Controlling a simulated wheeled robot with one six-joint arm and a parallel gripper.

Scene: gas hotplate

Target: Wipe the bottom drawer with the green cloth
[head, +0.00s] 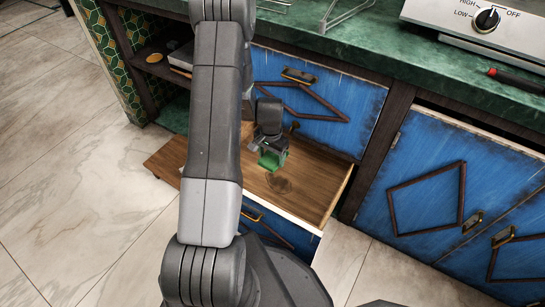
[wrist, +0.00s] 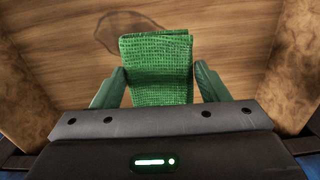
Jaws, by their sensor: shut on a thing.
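My gripper (head: 271,150) is shut on the green cloth (head: 271,161), inside the open bottom drawer (head: 312,201). In the wrist view the folded, textured cloth (wrist: 158,72) sits between the two fingers of my gripper (wrist: 158,84). It is low over the wooden drawer floor (wrist: 55,62); I cannot tell for certain whether it touches. A dark ring-like stain (head: 279,184) lies on the floor just beyond the cloth's edge. In the wrist view the stain (wrist: 112,32) is partly behind the cloth. My arm hides part of the drawer's left side.
A closed blue drawer (head: 335,110) sits above the open one. Blue cabinet doors (head: 425,195) stand to the right. The drawer side walls (wrist: 296,60) flank my gripper. A green counter (head: 380,45) carries the hotplate (head: 450,18). Tiled floor (head: 60,160) is clear at left.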

